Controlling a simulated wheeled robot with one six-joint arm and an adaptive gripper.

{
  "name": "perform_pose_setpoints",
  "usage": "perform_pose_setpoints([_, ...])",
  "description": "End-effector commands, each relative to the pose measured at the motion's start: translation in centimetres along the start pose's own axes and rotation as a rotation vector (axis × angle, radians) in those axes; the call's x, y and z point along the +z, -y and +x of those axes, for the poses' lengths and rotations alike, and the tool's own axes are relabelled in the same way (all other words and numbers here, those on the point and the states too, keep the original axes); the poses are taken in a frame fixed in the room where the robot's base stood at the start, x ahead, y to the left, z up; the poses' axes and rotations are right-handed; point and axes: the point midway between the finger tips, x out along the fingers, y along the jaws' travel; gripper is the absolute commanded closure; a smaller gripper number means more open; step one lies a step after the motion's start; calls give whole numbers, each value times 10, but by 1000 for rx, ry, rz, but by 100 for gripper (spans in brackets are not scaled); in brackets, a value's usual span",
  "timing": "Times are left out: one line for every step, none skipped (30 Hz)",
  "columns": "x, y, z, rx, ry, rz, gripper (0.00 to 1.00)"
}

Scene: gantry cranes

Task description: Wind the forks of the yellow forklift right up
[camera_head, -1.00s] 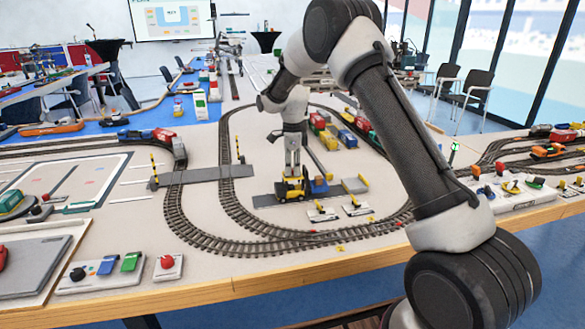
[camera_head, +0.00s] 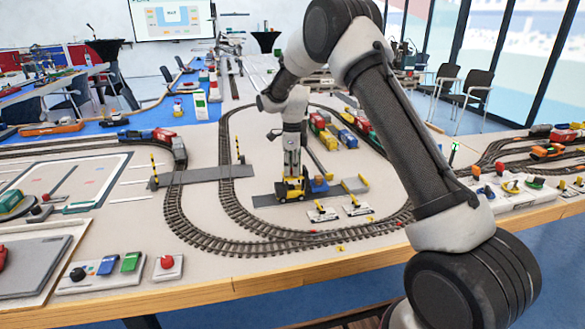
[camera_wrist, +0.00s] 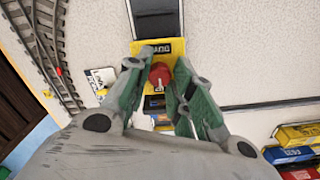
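The yellow forklift (camera_head: 290,189) stands on a grey strip inside the track loop, beneath my gripper. In the wrist view its yellow top (camera_wrist: 150,50) carries a red knob (camera_wrist: 160,75). My gripper (camera_wrist: 159,72) points down at the knob, with one green-and-grey finger on each side of it. The fingers are close to the knob, but I cannot tell whether both touch it. In the head view my gripper (camera_head: 291,176) is just over the forklift. The height of the forks cannot be made out.
A blue block (camera_head: 320,185) stands just right of the forklift. Two small white plates (camera_head: 322,214) lie in front of it. The curved railway track (camera_head: 270,238) runs around this area. Coloured wagons (camera_head: 347,138) stand behind to the right. A grey crossing (camera_head: 205,175) lies to the left.

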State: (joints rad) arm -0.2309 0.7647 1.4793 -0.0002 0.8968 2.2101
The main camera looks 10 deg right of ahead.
Motion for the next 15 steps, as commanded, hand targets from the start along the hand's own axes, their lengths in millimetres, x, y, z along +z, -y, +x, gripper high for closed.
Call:
perform_pose_setpoints([0, 0, 0, 0, 0, 0, 63])
perform_pose_setpoints([0, 0, 0, 0, 0, 0, 58])
perform_pose_setpoints([0, 0, 0, 0, 0, 0, 57])
perform_pose_setpoints([0, 0, 0, 0, 0, 0, 57])
perform_pose_setpoints([0, 0, 0, 0, 0, 0, 57])
perform_pose_setpoints([0, 0, 0, 0, 0, 0, 57])
perform_pose_setpoints([0, 0, 0, 0, 0, 0, 57])
perform_pose_setpoints([0, 0, 0, 0, 0, 0, 57])
perform_pose_setpoints([0, 0, 0, 0, 0, 0, 57])
perform_pose_setpoints([0, 0, 0, 0, 0, 0, 57])
perform_pose_setpoints([0, 0, 0, 0, 0, 0, 57])
perform_pose_setpoints([0, 0, -2, 0, 0, -1, 57])
perform_pose_setpoints([0, 0, -3, 0, 0, 0, 57])
perform_pose_setpoints([0, 0, -6, -1, 1, -1, 57])
perform_pose_setpoints([0, 0, -10, -1, 1, -1, 57])
